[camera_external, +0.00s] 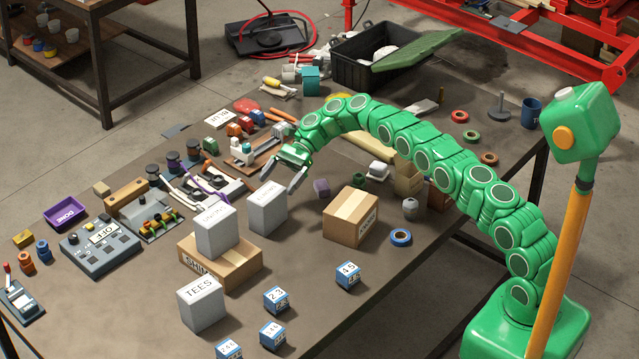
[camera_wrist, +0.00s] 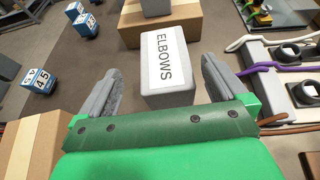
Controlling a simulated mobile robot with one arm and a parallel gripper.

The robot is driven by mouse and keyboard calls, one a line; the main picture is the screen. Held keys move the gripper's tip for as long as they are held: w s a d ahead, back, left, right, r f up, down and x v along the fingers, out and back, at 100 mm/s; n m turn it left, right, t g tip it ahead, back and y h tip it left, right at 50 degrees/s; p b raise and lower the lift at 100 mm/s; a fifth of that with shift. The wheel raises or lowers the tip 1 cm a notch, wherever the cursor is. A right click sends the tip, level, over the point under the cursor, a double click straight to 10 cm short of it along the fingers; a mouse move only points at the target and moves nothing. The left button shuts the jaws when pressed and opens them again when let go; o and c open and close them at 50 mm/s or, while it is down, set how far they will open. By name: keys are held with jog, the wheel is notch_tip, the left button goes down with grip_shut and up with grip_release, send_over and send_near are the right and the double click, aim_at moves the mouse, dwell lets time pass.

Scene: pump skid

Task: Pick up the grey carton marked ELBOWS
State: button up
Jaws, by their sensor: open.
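The grey carton marked ELBOWS (camera_wrist: 167,85) lies ahead of my fingers in the wrist view, its white label facing the camera. In the external view the matching grey carton (camera_external: 267,210) stands on the table, its label too small to read. My gripper (camera_external: 281,175) is open and empty, just above and behind this carton. In the wrist view the fingers of my gripper (camera_wrist: 160,66) stand to either side of the carton's near part in the picture. I cannot tell whether they touch it.
Another grey carton (camera_external: 216,232) stands on a brown box (camera_external: 240,270) beside it. A grey carton marked TEES (camera_external: 201,304) is nearer the front. A second brown box (camera_external: 350,222) stands to the right. Tools and small parts crowd the left; the front right table is mostly clear.

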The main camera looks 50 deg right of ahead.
aim_at(270, 190)
jog(key=shift+w+x, duration=0.1)
jog(key=shift+x, duration=1.4)
jog(key=shift+w+x, duration=0.15)
jog(key=shift+x, duration=1.35)
jog(key=shift+d+f, duration=0.1)
jog(key=shift+f, duration=0.05)
jog(key=c, duration=1.8)
